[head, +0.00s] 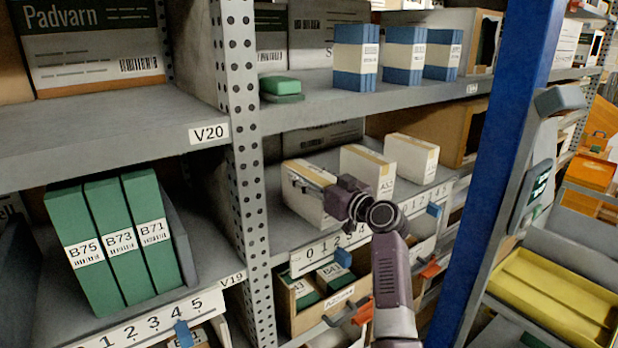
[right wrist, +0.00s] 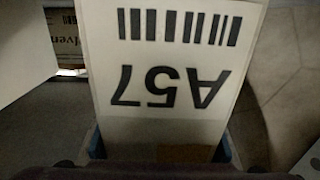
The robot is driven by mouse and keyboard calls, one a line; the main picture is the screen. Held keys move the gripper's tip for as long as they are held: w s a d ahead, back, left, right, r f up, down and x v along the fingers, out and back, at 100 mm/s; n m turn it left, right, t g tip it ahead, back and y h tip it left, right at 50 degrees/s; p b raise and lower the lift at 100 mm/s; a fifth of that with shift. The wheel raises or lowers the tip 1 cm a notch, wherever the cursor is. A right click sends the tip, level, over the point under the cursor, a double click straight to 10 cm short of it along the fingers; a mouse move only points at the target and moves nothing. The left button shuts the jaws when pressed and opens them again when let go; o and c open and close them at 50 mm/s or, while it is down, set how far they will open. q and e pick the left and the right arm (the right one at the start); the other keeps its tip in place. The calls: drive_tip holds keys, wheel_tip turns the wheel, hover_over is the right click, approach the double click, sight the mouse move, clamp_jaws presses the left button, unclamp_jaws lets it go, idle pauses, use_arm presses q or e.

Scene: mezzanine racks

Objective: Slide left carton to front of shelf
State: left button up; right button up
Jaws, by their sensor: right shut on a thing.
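Three white cartons with tan tops stand upright in a row on the middle shelf (head: 280,215) in the head view. The left carton (head: 305,208) stands close behind the number strip at the shelf's front edge. My right gripper (head: 318,180) is at its upper part and is shut on it, partly hiding it. In the right wrist view the carton's label reads A57, upside down, and the carton (right wrist: 170,70) fills the space between the fingers (right wrist: 160,150). The middle carton (head: 366,165) and the right carton (head: 412,160) stand apart to the right. My left gripper is not in view.
A perforated grey upright (head: 240,150) stands left of the cartons, and a blue post (head: 500,150) rises right of my arm. Blue binders (head: 355,57) stand on the shelf above. A bin with green-topped boxes (head: 310,300) is below. Green binders (head: 112,240) stand at left.

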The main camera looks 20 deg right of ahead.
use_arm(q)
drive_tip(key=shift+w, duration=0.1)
use_arm(e)
drive_tip(key=o, duration=1.5)
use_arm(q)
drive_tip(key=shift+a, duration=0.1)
use_arm(e)
drive_tip(key=shift+o, duration=0.4)
drive_tip(key=shift+a, duration=0.1)
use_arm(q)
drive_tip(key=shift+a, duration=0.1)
use_arm(e)
drive_tip(key=v, duration=1.2)
drive_tip(key=shift+f, duration=0.1)
